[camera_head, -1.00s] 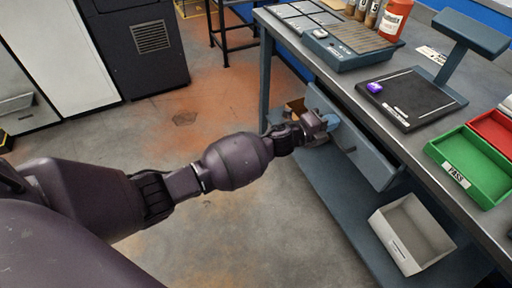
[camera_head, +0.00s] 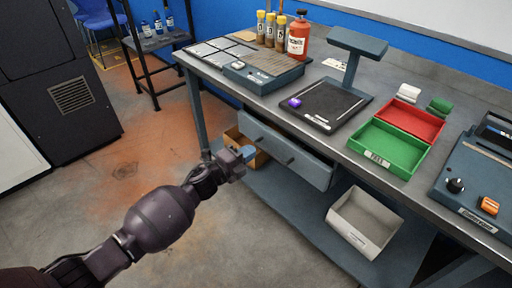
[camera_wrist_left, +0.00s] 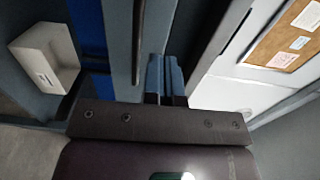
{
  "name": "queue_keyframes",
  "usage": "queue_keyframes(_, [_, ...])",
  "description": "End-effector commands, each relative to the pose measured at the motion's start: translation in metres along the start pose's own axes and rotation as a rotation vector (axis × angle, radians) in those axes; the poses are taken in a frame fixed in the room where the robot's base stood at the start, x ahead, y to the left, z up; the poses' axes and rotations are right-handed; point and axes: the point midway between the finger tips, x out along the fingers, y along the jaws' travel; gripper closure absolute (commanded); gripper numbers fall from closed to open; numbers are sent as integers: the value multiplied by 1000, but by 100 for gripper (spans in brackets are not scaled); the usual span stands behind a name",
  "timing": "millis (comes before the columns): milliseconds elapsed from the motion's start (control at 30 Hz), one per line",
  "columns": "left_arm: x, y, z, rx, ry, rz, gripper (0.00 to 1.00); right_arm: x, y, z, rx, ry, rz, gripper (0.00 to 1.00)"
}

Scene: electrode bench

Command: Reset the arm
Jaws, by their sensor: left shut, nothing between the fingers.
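My left arm reaches in from the lower left of the head view. Its gripper (camera_head: 246,154) is in front of the bench drawer (camera_head: 285,150), at the drawer's left end and below the bench top. The blue fingers are shut with nothing between them. They also show in the left wrist view (camera_wrist_left: 164,76), close together beyond the dark wrist plate. Whether the fingers touch the drawer front, I cannot tell. My right gripper is in neither view.
The bench top holds a black pad (camera_head: 322,108) with a purple item (camera_head: 295,102), a green tray (camera_head: 388,147), a red tray (camera_head: 412,121) and a red bottle (camera_head: 299,36). A white bin (camera_head: 362,222) and a cardboard box (camera_head: 236,139) sit on the lower shelf.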

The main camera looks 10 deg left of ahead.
Motion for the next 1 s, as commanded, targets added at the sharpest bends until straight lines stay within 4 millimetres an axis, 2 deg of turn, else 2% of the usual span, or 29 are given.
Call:
queue_keyframes(100, [-22, -3, 0, 1, -1, -1, 100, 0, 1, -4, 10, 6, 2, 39])
queue_keyframes(333, [-52, -1, 0, 2, 0, 0, 100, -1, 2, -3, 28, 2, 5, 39])
queue_keyframes(500, [-63, 1, 0, 0, 0, 2, 100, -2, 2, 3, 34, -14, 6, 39])
queue_keyframes(767, [-68, 4, -2, -10, -3, 4, 100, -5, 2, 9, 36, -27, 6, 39])
queue_keyframes(867, [-79, 12, -8, -62, -25, 12, 100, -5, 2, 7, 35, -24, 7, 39])
queue_keyframes(1000, [-115, 33, -24, -222, -100, 34, 100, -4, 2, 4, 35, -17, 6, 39])
